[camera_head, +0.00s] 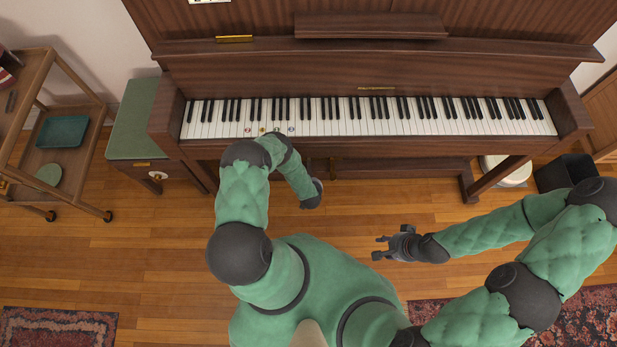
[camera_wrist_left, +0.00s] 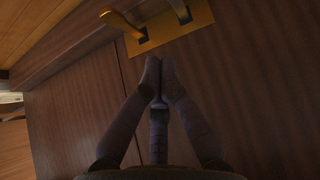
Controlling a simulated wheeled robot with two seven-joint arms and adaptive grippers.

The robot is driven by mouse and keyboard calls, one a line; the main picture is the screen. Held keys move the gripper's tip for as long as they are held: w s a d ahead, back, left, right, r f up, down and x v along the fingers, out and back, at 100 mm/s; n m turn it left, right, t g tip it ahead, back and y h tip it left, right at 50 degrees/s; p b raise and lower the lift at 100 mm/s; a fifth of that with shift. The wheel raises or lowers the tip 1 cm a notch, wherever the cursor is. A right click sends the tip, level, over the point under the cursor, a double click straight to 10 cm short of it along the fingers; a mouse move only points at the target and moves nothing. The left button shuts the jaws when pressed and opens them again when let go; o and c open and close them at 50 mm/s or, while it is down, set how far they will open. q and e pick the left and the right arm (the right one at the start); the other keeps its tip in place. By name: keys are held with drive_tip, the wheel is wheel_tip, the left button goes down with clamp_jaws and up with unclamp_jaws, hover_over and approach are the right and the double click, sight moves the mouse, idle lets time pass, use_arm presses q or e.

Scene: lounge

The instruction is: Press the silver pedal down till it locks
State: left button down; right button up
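The brown upright piano (camera_head: 365,70) stands against the wall in the head view. In the left wrist view, a brass plate (camera_wrist_left: 185,27) on the dark wooden panel carries two visible pedals. One pedal (camera_wrist_left: 123,24) looks golden; the other pedal (camera_wrist_left: 180,10) is darker and cut off by the top edge. In this dim, warm light I cannot tell which is silver. My left gripper (camera_wrist_left: 160,72) has its fingertips together, just below the plate and apart from the pedals. In the head view its fingers are hidden below the wrist. My right gripper (camera_head: 382,247) is open and empty above the floor.
A green-topped bench (camera_head: 135,118) and a wooden trolley (camera_head: 50,145) stand left of the piano. A dark bin (camera_head: 565,170) and a white round container (camera_head: 507,170) are at the right. Patterned rugs (camera_head: 58,328) lie near the bottom. The wooden floor between is clear.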

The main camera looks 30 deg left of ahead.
use_arm(q)
drive_tip(key=shift+s+a+f+y, duration=0.15)
drive_tip(key=shift+a+f+y, duration=0.25)
drive_tip(key=shift+a, duration=0.2)
drive_tip(key=shift+s+a+f+y, duration=0.1)
drive_tip(key=shift+a+f+y, duration=0.3)
drive_tip(key=shift+a, duration=0.15)
drive_tip(key=b, duration=0.6)
approach(309, 169)
drive_tip(key=shift+w+a+f, duration=0.3)
drive_tip(key=shift+w+a, duration=0.05)
drive_tip(key=shift+a, duration=0.2)
wheel_tip(309, 169, down, 2)
drive_tip(key=shift+s+f+b, duration=0.1)
drive_tip(key=shift+b, duration=0.45)
drive_tip(key=shift+f, duration=0.5)
drive_tip(key=shift+f+b, duration=0.1)
drive_tip(key=shift+b, duration=0.2)
